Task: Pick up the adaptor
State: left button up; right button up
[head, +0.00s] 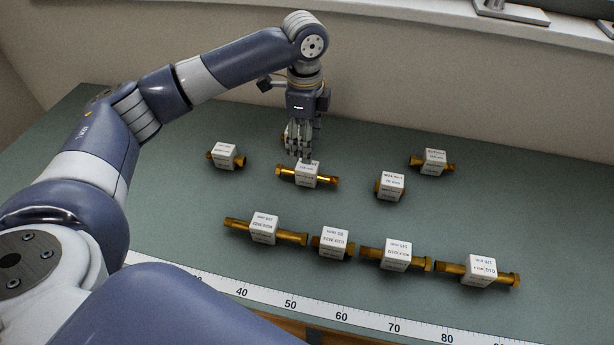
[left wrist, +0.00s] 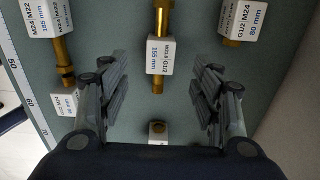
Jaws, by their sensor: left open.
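Several brass adaptors with white label cubes lie on the green table; the task does not say which one is meant. My left gripper (head: 299,152) points down, open and empty, just behind one adaptor (head: 322,179) in the head view. Another adaptor (left wrist: 158,131) shows lower in that gap, partly cut off by the gripper body. My right gripper is not in view.
One adaptor (head: 224,156) lies left of the gripper; two, a short one (head: 390,187) and another (head: 433,162), lie to its right. A front row includes a long adaptor (head: 264,229). A ruler strip (head: 318,311) runs along the front edge. A wall stands behind.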

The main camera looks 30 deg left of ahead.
aim_at(307, 169)
pick_arm(q)
notch_tip(307, 169, down, 5)
jog(key=shift+r, duration=0.2)
jog(key=shift+d+f+p, duration=0.15)
jog(key=shift+f+p, duration=0.75)
jog(key=shift+f, duration=1.8)
jog(key=shift+r, duration=0.1)
jog(key=c, duration=1.3)
